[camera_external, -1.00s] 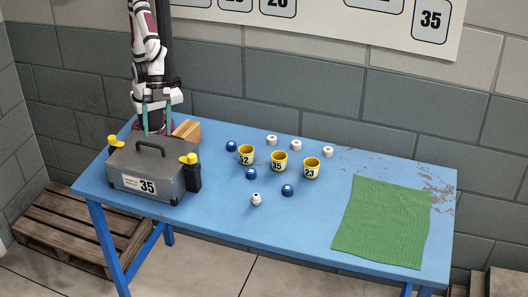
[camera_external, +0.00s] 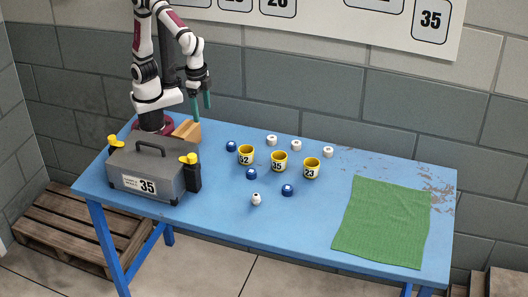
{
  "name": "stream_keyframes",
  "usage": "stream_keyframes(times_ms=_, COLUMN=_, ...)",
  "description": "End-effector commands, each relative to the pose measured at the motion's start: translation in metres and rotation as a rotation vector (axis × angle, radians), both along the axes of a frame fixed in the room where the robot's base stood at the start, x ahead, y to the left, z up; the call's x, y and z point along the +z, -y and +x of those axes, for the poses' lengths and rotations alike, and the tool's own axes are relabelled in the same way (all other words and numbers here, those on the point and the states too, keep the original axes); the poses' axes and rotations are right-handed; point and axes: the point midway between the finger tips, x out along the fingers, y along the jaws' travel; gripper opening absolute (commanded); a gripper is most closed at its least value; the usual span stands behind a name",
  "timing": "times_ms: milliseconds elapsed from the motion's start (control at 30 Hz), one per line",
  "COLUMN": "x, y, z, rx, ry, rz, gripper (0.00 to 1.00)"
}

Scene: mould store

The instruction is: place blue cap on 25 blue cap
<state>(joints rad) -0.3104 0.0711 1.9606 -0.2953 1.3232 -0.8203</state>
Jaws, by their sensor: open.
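Three small blue caps lie on the blue table: one at the back left (camera_external: 231,146), one in front of the yellow cup marked 52 (camera_external: 251,174), and one further front right (camera_external: 288,190). Any numbers on the caps are too small to read. Three yellow cups stand in a row, marked 52 (camera_external: 246,154), 35 (camera_external: 279,162) and 23 (camera_external: 311,168). My gripper (camera_external: 202,108) hangs above the back left of the table, over the wooden block. Its teal fingers are apart and empty, left of and above the caps.
White caps (camera_external: 272,140) stand along the back and a white piece (camera_external: 256,199) at the front. A grey case (camera_external: 150,172) marked 35 with yellow-topped sides and a wooden block (camera_external: 187,130) are at left. A green cloth (camera_external: 382,222) covers the right. The blue table (camera_external: 225,205) is bare at front.

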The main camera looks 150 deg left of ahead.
Motion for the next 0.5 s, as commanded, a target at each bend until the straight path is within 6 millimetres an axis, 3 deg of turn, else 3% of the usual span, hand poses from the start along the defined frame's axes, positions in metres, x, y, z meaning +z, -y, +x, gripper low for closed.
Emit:
stream_keyframes(times_ms=33, x=-0.013, y=-0.029, z=0.026, rx=0.220, ry=0.008, rz=-0.011, gripper=0.79)
stream_keyframes(times_ms=100, x=-0.032, y=-0.068, z=0.056, rx=0.523, ry=0.028, rz=-0.024, gripper=0.79)
stream_keyframes(times_ms=200, x=-0.056, y=-0.108, z=0.078, rx=0.819, ry=0.048, rz=-0.037, gripper=0.79)
stream_keyframes(times_ms=300, x=-0.070, y=-0.126, z=0.086, rx=0.950, ry=0.055, rz=-0.042, gripper=0.79)
stream_keyframes(times_ms=367, x=-0.080, y=-0.128, z=0.087, rx=0.971, ry=0.056, rz=-0.043, gripper=0.79)
stream_keyframes(times_ms=500, x=-0.121, y=-0.127, z=0.086, rx=0.968, ry=0.054, rz=-0.042, gripper=0.79)
